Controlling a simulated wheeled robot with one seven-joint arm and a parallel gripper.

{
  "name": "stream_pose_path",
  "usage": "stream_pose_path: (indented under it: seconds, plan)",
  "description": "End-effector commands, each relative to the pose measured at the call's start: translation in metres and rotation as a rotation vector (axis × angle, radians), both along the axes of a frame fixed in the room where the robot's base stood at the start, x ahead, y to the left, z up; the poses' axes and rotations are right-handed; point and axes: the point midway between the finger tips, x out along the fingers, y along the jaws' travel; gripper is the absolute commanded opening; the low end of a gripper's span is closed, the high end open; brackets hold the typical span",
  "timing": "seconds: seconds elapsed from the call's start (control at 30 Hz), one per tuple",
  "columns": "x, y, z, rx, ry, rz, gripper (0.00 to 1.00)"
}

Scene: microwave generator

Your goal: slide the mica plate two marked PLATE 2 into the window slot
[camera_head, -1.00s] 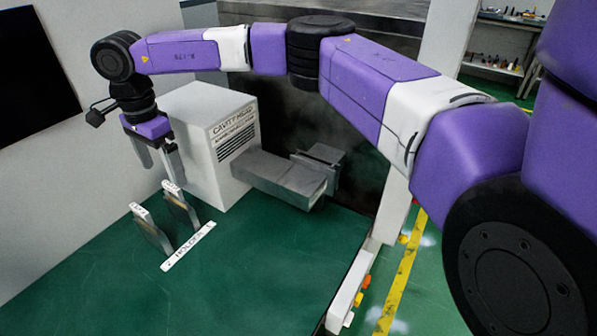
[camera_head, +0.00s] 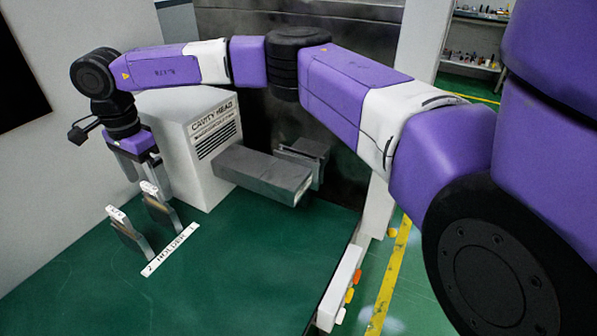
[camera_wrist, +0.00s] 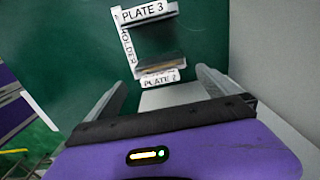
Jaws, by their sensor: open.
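The plate labelled PLATE 2 (camera_wrist: 160,80) stands in the holder, its white tag between my finger ends in the wrist view. It appears to be the right-hand of two upright plates (camera_head: 162,213) in the head view. My gripper (camera_head: 149,188) is open and points down, with a finger on either side of that plate's tag; in the wrist view the gripper (camera_wrist: 163,79) has empty space between its fingers above the tag. The grey waveguide (camera_head: 262,174) juts from the cavity head, with a flanged block (camera_head: 303,158) beside it. I cannot make out the window slot clearly.
A second plate marked PLATE 3 (camera_wrist: 146,13) stands in the same holder, left of my gripper in the head view. The holder's white label strip (camera_head: 170,250) lies in front. The white cavity head (camera_head: 200,150) stands close behind the gripper. Green surface in front is clear.

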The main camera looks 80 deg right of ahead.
Motion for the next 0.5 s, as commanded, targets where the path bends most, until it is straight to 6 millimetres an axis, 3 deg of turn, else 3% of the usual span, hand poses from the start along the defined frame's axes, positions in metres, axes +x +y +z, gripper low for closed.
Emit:
stream_pose_path:
  seconds: [0.03, 0.2, 0.5]
  plan:
    - [0.000, 0.000, -0.013, 0.001, 0.001, 0.000, 1.00]
    - [0.000, 0.000, -0.033, 0.001, 0.002, 0.000, 1.00]
    - [0.000, 0.000, -0.045, 0.001, 0.000, -0.001, 1.00]
